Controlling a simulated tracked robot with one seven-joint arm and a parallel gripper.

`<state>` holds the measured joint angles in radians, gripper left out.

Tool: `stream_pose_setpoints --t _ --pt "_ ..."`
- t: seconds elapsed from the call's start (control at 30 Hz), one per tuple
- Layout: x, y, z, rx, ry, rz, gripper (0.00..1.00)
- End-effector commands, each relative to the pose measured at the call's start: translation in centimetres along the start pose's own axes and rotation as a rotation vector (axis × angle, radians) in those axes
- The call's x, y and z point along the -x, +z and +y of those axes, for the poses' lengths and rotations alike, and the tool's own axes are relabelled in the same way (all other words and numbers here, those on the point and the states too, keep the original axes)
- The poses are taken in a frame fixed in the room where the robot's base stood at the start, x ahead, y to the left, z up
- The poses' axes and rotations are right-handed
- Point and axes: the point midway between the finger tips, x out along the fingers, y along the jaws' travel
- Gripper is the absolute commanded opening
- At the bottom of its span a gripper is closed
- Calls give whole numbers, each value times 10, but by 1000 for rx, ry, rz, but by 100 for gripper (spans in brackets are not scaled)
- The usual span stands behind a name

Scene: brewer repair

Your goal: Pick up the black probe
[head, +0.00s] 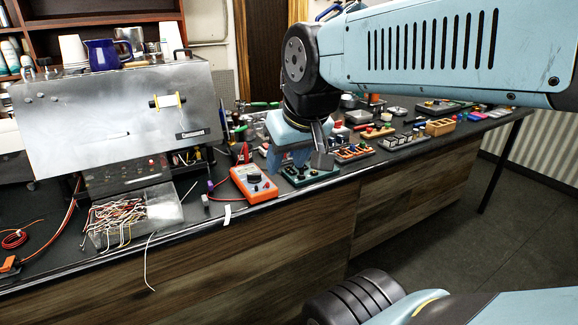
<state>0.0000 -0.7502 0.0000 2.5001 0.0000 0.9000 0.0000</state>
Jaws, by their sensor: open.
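An orange multimeter (253,184) with a dark dial lies near the front edge of the workbench. A red probe or lead (244,153) shows just behind it. I cannot make out the black probe for certain among the small dark things around the meter. My gripper (298,162) is open and points down, to the right of the multimeter and over or in front of a green board (309,174). Nothing shows between its fingers. The gripper and wrist hide part of the bench behind them.
A large metal brewer (110,115) stands at the left. A clear tray of wires (135,213) sits in front of it, with one wire hanging over the bench edge. Several boards and small parts crowd the bench to the right (405,139). A narrow strip along the front edge is mostly clear.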

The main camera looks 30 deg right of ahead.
Motion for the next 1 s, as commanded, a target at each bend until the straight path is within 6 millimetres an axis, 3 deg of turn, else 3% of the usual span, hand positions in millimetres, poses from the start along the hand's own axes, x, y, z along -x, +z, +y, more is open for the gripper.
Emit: stream_pose_setpoints --t 0.17,0.37,0.7,1.0 --pt "-4 -10 4 -9 3 -7 46" --pt "-25 -50 22 -47 17 -30 46" --pt "-88 -120 91 -133 54 -70 46" --pt "-141 -152 156 -193 89 -93 46"
